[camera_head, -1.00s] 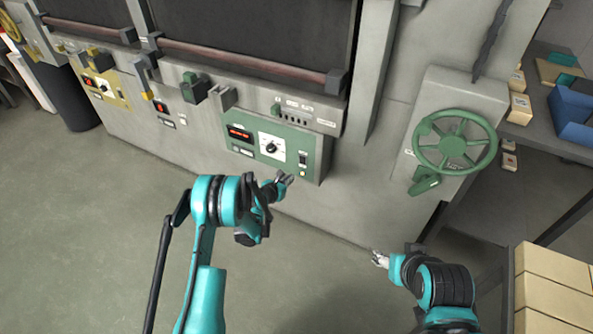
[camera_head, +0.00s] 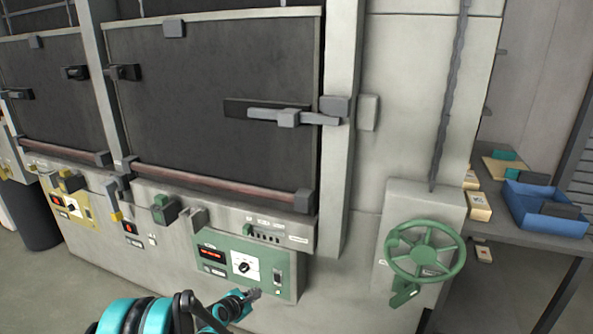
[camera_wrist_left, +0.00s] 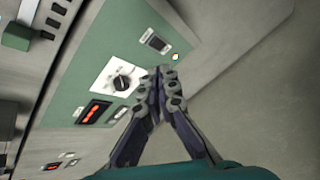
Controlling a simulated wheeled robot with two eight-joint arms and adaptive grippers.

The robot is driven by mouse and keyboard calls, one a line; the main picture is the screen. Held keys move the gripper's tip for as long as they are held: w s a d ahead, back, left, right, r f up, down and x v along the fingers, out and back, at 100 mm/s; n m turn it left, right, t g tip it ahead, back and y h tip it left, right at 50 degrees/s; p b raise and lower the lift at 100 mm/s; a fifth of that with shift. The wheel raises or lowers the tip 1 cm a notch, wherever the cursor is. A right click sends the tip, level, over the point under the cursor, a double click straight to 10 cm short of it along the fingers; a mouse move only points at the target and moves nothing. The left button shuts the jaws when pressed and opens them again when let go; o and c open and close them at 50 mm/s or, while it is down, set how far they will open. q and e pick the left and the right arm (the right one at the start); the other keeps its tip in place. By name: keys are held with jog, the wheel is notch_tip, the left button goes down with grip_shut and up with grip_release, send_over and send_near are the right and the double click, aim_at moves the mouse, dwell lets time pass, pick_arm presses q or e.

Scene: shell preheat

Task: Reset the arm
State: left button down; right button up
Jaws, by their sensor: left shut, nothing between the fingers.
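My left gripper (camera_head: 254,294) is at the bottom of the head view, in front of the lower right part of a green control panel (camera_head: 212,240). In the left wrist view my left gripper (camera_wrist_left: 160,75) has its fingers together with nothing between them. The panel carries a dial (camera_wrist_left: 122,83), a lit red display (camera_wrist_left: 94,112), a rocker switch (camera_wrist_left: 157,42) and a small lit button (camera_wrist_left: 175,57). The fingertips appear near the dial and the button; whether they touch the panel I cannot tell. My right gripper is not in view.
A large furnace door (camera_head: 215,95) with a grey latch handle (camera_head: 290,118) is above the panel. A green handwheel (camera_head: 425,250) is on the right. A table at far right holds a blue bin (camera_head: 545,212) and small boxes (camera_head: 478,206). Floor is open at lower left (camera_head: 40,290).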

pick_arm(q)
jog(key=s+r+m+g+y, duration=0.2)
jog(key=s+r+m, duration=1.15)
jog(key=s, duration=0.25)
jog(key=s+a+m+g+y, duration=0.1)
jog(key=s+m, duration=0.4)
jog(key=s, duration=0.5)
jog(key=s+a+m+y, duration=0.1)
jog(key=s+a+m, duration=0.2)
jog(key=s+m, duration=0.3)
jog(key=s+r, duration=0.1)
jog(key=s, duration=0.3)
jog(key=shift+g, duration=0.4)
